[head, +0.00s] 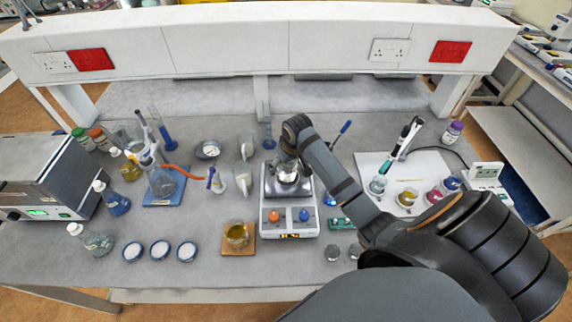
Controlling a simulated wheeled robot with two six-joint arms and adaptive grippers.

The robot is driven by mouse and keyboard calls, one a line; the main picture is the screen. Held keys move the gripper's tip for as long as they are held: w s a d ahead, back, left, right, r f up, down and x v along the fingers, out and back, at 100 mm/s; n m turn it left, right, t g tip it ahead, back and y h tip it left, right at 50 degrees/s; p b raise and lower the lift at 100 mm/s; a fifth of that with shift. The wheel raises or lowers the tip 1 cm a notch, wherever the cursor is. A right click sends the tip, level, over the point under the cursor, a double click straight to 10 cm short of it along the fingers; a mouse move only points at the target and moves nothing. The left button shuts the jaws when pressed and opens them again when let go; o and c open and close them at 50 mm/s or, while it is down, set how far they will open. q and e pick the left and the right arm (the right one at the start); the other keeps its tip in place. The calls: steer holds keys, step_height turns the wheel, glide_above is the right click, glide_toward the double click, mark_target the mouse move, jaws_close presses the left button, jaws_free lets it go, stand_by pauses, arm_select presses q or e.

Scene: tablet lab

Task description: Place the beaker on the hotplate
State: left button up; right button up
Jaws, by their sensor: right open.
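The hotplate (275,222) stands in the middle of the bench, with an orange knob, a blue knob and a lit display on its front. A clear glass vessel, which looks like the beaker (287,175), sits on its dark top plate. My right gripper (287,157) is open, just above and behind the vessel, and overlaps its upper part. I cannot tell whether they touch. Another beaker (236,233), with yellow-brown liquid, stands on a brown tile to the left of the hotplate. My left gripper is not in view.
My right arm crosses the bench's right side. A white board (372,168) there holds several small vessels. Flasks, a blue stand and three round dishes (160,250) are on the left, beside a grey instrument (35,175). Cylinders stand behind. The bench's front left is partly clear.

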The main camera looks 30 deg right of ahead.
steer(key=shift+w+d, duration=0.1)
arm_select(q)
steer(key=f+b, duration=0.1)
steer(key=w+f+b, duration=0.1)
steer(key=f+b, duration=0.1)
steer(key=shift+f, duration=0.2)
arm_select(e)
steer(key=v, duration=1.2)
